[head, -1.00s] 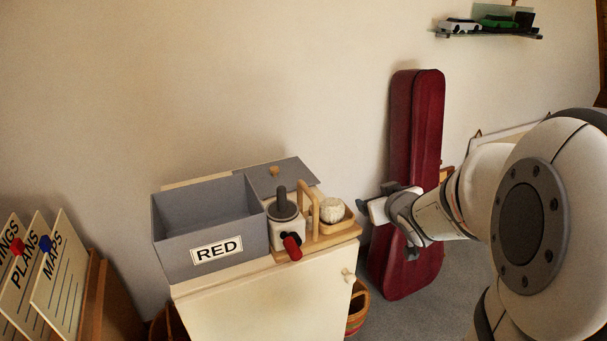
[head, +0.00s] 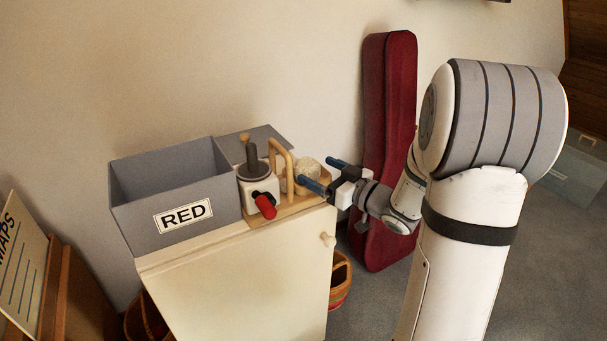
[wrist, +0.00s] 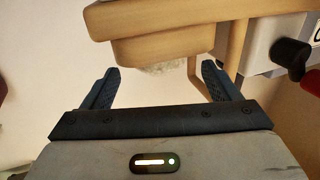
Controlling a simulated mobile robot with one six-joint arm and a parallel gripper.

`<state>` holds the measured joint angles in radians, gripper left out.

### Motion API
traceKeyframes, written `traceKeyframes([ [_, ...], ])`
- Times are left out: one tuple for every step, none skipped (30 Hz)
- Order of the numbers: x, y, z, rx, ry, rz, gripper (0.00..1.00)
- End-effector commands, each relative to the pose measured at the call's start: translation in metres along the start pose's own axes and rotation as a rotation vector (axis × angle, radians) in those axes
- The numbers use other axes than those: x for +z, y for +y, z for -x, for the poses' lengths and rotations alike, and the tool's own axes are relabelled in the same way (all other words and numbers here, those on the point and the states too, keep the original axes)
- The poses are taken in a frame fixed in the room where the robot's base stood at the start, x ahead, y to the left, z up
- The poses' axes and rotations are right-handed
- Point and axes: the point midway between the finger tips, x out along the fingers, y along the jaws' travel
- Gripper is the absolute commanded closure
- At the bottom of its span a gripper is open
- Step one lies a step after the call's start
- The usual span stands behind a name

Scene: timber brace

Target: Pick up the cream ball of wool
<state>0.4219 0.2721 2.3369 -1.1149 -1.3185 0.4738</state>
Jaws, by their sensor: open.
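The cream ball of wool (head: 308,167) sits in the right part of a wooden caddy (head: 293,208) on top of the cream cabinet. In the wrist view only a sliver of the ball (wrist: 160,69) shows past the caddy's wooden wall (wrist: 165,48), which hides most of it. My gripper (head: 323,174) is open and empty at the right end of the caddy, with its blue fingers pointing left towards the ball. In the wrist view the two fingers (wrist: 157,74) stand apart, with the sliver of ball between them.
A white box with a dark grey knob and a red handle (head: 257,189) stands left of the ball. The caddy's upright handle (head: 282,146) rises between them. A grey bin labelled RED (head: 175,192) is further left. A dark red case (head: 390,140) leans on the wall behind my arm.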

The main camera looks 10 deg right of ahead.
Motion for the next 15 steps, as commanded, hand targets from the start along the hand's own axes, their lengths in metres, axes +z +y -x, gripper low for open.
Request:
traceKeyframes([
  [0.004,-0.002,-0.01,-0.004,-0.001,0.001,0.17],
  [0.005,-0.002,-0.015,-0.005,-0.001,0.0,0.17],
  [0.005,-0.003,-0.02,-0.003,0.0,0.0,0.17],
  [0.004,-0.002,-0.024,-0.003,-0.001,0.001,0.17],
  [0.004,-0.002,-0.028,-0.003,-0.001,0.001,0.17],
  [0.003,-0.002,-0.032,-0.001,-0.001,0.001,0.17],
  [0.003,-0.002,-0.034,0.0,-0.001,0.001,0.17],
  [0.003,-0.002,-0.035,0.0,-0.001,0.001,0.17],
  [0.003,-0.002,-0.036,0.001,-0.001,0.001,0.17],
  [0.003,-0.002,-0.037,0.001,-0.001,0.0,0.17],
  [0.003,-0.002,-0.037,0.001,-0.001,0.0,0.17],
  [0.003,-0.002,-0.037,0.002,-0.001,0.0,0.17],
  [0.003,-0.001,-0.037,0.002,-0.001,0.0,0.17],
  [0.003,-0.001,-0.036,0.002,-0.001,0.0,0.17],
  [0.003,-0.001,-0.036,0.002,-0.001,0.0,0.17],
])
